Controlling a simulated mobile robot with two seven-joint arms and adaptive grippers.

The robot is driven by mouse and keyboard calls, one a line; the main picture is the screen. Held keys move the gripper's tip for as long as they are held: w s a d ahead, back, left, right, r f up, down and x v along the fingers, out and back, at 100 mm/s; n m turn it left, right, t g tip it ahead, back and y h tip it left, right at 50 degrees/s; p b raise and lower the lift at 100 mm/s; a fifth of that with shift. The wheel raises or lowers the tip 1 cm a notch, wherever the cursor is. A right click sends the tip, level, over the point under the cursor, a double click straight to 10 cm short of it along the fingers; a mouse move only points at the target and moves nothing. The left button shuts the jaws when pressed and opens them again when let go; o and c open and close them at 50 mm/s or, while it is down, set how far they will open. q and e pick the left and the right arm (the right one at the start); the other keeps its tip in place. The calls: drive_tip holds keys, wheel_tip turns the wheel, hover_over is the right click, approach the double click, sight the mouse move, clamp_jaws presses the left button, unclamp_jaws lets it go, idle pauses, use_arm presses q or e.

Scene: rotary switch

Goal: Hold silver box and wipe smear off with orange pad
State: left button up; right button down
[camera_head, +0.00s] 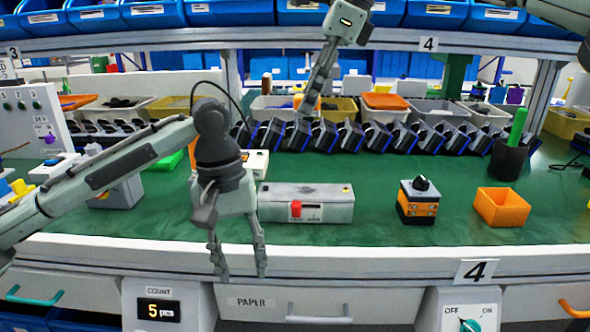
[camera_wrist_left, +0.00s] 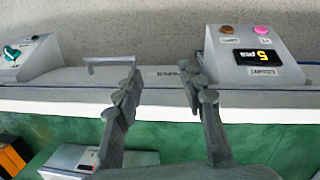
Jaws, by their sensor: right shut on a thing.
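The silver box (camera_head: 335,209) lies on the green bench in the head view, with a red block on its front and a dark smear (camera_head: 318,190) on its top. My left gripper (camera_head: 238,268) is open and empty, in front of the bench edge and left of the box. Its spread fingers show in the left wrist view (camera_wrist_left: 160,100), where part of the box (camera_wrist_left: 70,158) appears at the lower left. My right gripper (camera_head: 313,88) is shut, high behind the box near the dark rack. Orange shows at its fingertips, apparently the orange pad (camera_head: 298,101), mostly hidden.
An orange-banded switch block (camera_head: 417,205) and an orange open bin (camera_head: 502,207) stand right of the box. A dark holder (camera_head: 508,160) with a green handle stands farther right. A row of dark parts (camera_head: 400,136) lines the back. A counter box (camera_head: 160,305) sits below the edge.

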sight(296, 213)
use_arm(q)
drive_tip(key=w+d+r+m+t+y, duration=0.1)
drive_tip(key=w+d+r+t, duration=0.25)
drive_tip(key=r, duration=0.35)
drive_tip(key=w+d+r+m+t, duration=0.1)
drive_tip(key=w+d+r+t, duration=0.15)
drive_tip(key=d+r, duration=0.3)
drive_tip(key=shift+g, duration=0.3)
drive_tip(key=x, duration=1.1)
drive_tip(key=shift+w+a, duration=0.35)
drive_tip(key=shift+c, duration=0.2)
clamp_jaws()
